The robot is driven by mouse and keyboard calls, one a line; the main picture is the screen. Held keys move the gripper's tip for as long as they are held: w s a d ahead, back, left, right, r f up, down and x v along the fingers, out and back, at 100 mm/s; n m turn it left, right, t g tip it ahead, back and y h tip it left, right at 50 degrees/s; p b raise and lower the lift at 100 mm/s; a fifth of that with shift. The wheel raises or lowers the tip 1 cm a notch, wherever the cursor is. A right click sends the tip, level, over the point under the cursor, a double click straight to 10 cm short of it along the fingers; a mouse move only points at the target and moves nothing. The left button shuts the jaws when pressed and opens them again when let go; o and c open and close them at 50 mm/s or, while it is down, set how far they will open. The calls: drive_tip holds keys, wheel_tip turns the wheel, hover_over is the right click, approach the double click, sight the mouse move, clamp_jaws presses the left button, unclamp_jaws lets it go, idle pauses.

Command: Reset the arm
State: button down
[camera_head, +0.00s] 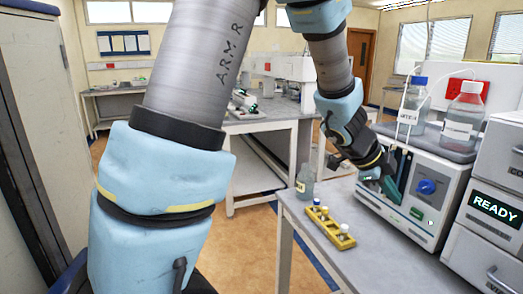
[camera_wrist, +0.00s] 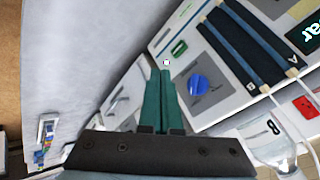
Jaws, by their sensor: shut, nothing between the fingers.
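My arm crosses the head view from the upper left and comes down at the right. My gripper (camera_head: 392,190) is in front of the white instrument (camera_head: 393,222), close to its front panel. In the wrist view my gripper (camera_wrist: 163,74) has its two green fingers together, with nothing between them. The instrument's blue knob (camera_head: 427,187) is just right of the fingers; it also shows in the wrist view (camera_wrist: 198,86). A green button (camera_wrist: 179,48) lies beyond the fingertips. I cannot tell whether the fingers touch the panel.
A yellow rack (camera_head: 344,241) with small vials and a grey bottle (camera_head: 305,182) stand on the bench left of the instrument. Two capped bottles, one blue-capped (camera_head: 411,108) and one red-capped (camera_head: 464,118), stand on top. A unit with a READY screen (camera_head: 496,209) is at the right.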

drive_tip(key=w+a+n+t+y, duration=0.3)
drive_tip(key=w+a+n, duration=0.3)
drive_tip(key=a, duration=0.5)
drive_tip(key=w+a+n+t+y, duration=0.2)
drive_tip(key=w+a+n, duration=0.45)
drive_tip(key=a, duration=0.45)
drive_tip(key=s+a+f+n+g+y, duration=0.3)
drive_tip(key=s+a+n, duration=0.9)
drive_tip(key=a, duration=0.5)
drive_tip(key=shift+s+f+g, duration=0.25)
drive_tip(key=shift+f+g, duration=0.15)
drive_tip(key=shift+g, duration=0.2)
drive_tip(key=c, duration=1.6)
unclamp_jaws()
